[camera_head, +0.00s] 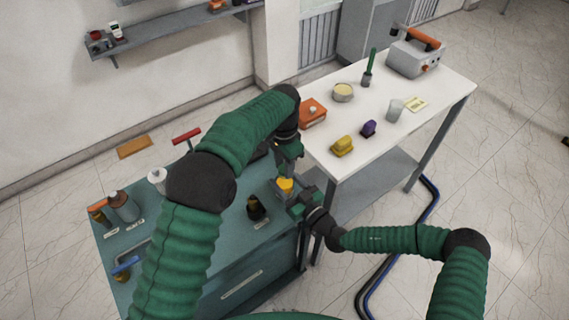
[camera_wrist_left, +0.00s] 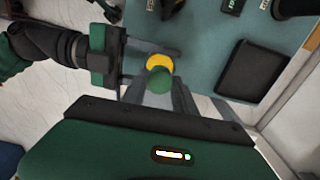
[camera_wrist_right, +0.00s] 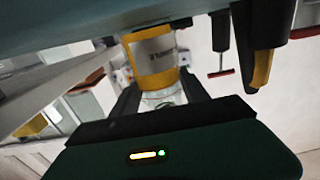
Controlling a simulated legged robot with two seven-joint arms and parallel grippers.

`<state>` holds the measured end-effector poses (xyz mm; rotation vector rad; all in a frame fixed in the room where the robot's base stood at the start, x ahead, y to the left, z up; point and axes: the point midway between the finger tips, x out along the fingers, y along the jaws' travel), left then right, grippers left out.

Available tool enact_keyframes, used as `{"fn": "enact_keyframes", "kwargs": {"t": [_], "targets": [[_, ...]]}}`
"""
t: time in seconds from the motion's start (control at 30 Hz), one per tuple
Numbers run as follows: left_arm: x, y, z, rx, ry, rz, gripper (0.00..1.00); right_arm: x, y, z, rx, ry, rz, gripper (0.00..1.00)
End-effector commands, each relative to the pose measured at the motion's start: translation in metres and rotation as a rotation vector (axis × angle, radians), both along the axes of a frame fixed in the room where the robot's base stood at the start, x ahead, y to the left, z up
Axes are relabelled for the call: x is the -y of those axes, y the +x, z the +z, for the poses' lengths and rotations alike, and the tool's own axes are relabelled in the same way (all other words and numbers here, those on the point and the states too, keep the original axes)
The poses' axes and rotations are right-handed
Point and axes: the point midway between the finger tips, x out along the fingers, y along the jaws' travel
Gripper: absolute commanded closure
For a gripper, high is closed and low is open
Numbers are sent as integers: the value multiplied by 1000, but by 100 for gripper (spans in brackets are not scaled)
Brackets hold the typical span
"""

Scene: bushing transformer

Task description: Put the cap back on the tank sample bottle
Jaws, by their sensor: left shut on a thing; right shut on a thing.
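The sample bottle (camera_head: 285,184) shows a yellow part at the front right corner of the green bench. In the right wrist view the bottle (camera_wrist_right: 157,65) has a yellow band, a pale printed label and a clear glass part. My right gripper (camera_head: 298,200) is shut on it from the right. My left gripper (camera_head: 286,170) points down just above it. In the left wrist view a small round green piece (camera_wrist_left: 152,83), seemingly the cap, is between the left fingers, overlapping the bottle's yellow part (camera_wrist_left: 158,62). I cannot tell whether cap and bottle touch.
A dark amber bottle (camera_head: 256,208) stands left of the sample bottle on the green bench (camera_head: 200,268). More bottles (camera_head: 123,206) stand at the bench's left. The white table (camera_head: 375,140) at right holds a yellow block (camera_head: 343,146), an orange box (camera_head: 312,112) and a grey case (camera_head: 414,57).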

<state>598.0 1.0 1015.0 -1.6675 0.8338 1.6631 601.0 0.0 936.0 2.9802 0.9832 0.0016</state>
Motion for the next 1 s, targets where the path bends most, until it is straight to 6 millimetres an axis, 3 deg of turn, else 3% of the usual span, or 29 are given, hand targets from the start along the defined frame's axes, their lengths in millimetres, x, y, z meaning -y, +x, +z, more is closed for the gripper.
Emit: {"fn": "enact_keyframes", "kwargs": {"t": [0.2, 0.33, 0.8, 1.0], "targets": [[0, 0, -2, 0, 0, -30, 100, 0, 0, 0, -1, -1, 0, 100], [-1, 1, -2, -1, -2, -253, 100, 0, 0, 0, -1, -1, 0, 100], [1, 7, -3, 2, 0, -1833, 100, 0, -1, 0, 0, -1, 2, 100], [2, 8, -3, 0, 4, -2373, 100, -1, -1, 0, 0, -1, 4, 100]]}}
